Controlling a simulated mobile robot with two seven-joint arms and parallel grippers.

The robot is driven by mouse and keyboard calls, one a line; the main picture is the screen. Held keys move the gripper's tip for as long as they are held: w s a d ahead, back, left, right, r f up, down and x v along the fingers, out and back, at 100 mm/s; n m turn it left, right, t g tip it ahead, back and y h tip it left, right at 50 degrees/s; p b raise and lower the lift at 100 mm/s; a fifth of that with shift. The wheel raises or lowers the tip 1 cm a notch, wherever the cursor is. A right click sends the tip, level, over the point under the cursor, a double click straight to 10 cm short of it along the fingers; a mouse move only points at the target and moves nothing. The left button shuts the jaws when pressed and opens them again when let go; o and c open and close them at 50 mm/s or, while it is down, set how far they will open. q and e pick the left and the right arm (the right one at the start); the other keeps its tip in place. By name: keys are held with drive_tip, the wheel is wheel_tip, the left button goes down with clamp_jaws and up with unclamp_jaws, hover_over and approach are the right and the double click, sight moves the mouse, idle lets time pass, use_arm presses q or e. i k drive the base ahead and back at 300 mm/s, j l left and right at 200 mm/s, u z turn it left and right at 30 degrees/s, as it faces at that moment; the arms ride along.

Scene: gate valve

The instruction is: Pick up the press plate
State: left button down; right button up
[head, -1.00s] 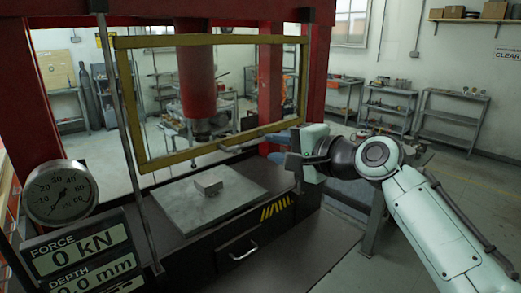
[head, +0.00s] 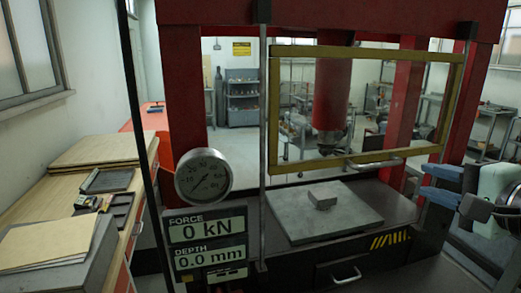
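A flat grey plate (head: 345,222) lies on the dark bed of the red press. A small grey block (head: 322,198) rests on top of it. Which of these the task calls the press plate is not certain. My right gripper (head: 428,186) is at the right edge of the head view, right of the press, with its two blue fingers apart and nothing visible between them. It is to the right of the plate and clear of it. My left gripper is not in view.
A yellow-framed guard (head: 273,120) hangs in front of the red ram (head: 332,95), above the plate. A gauge (head: 203,175) and display (head: 207,240) reading 0 kN stand left of the bed. A wooden bench (head: 62,185) with trays is further left.

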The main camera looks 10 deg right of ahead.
sight(320, 197)
drive_tip(key=k+l, duration=0.1)
drive_tip(key=k, duration=0.9)
